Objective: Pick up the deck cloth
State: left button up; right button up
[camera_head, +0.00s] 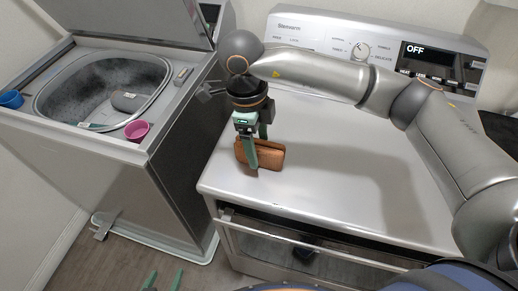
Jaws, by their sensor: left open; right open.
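A brown, folded-looking item (270,156), which I take to be the deck cloth, stands on the white top of the right-hand machine (330,185), near its left edge. My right gripper (256,152) points down over the left half of this item. Its green fingers are open, one in front of the item and one behind. The front finger hides part of the item, and I cannot tell whether either finger touches it. My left gripper (163,280) is low at the bottom edge, with its two green fingertips apart and nothing between them.
The topload washer (140,185) stands at left with its lid (140,15) raised. A grey object (127,102) shows at its drum opening. A blue cup (11,99) and a pink cup (137,130) are on its rim. The white top is clear right of the brown item.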

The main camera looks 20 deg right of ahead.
jog(key=shift+d+f, duration=0.15)
jog(key=shift+f, duration=1.1)
grip_shut()
